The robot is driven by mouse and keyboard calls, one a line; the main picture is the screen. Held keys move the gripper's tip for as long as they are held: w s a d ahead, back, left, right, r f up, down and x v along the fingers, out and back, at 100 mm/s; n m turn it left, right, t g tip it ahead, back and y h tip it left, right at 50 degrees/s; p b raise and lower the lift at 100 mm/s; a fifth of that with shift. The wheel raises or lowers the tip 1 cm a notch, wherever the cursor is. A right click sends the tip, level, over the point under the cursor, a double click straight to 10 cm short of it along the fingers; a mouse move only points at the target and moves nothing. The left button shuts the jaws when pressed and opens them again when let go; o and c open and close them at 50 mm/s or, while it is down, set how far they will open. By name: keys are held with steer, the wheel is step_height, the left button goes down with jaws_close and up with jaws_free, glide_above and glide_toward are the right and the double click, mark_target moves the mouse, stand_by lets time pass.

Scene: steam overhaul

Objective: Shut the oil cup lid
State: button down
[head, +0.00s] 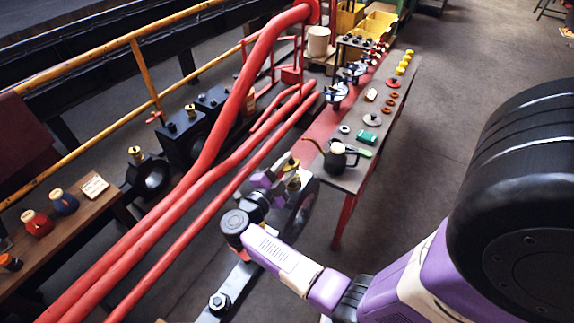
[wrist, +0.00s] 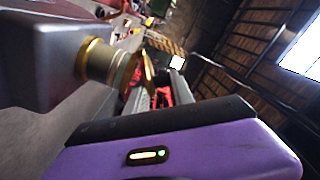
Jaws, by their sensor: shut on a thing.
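The brass oil cup (head: 293,180) stands on a dark bearing block by the red rods in the head view. It shows large at the upper left of the wrist view (wrist: 108,62), fixed to a grey block. Its round brass lid (wrist: 149,70) stands open, steeply tilted away from the cup's mouth. My gripper (head: 277,178) is right beside the cup. In the wrist view its grey fingers (wrist: 158,96) reach up to the lid and are shut on it; the exact contact is hard to see.
Long red rods (head: 190,190) run diagonally left of my arm. A workbench (head: 350,178) with an oil can (head: 338,160), a green block and several small parts stands to the right. A wooden bench (head: 85,218) with jars is at left. Open floor lies right of the workbench.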

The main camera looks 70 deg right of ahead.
steer(key=shift+s+a+f+m+b, duration=0.1)
steer(key=shift+s+f+m+b, duration=0.25)
steer(key=shift+m, duration=0.55)
stand_by(0.6)
steer(key=c, duration=1.3)
jaws_free()
steer(key=shift+o, duration=0.2)
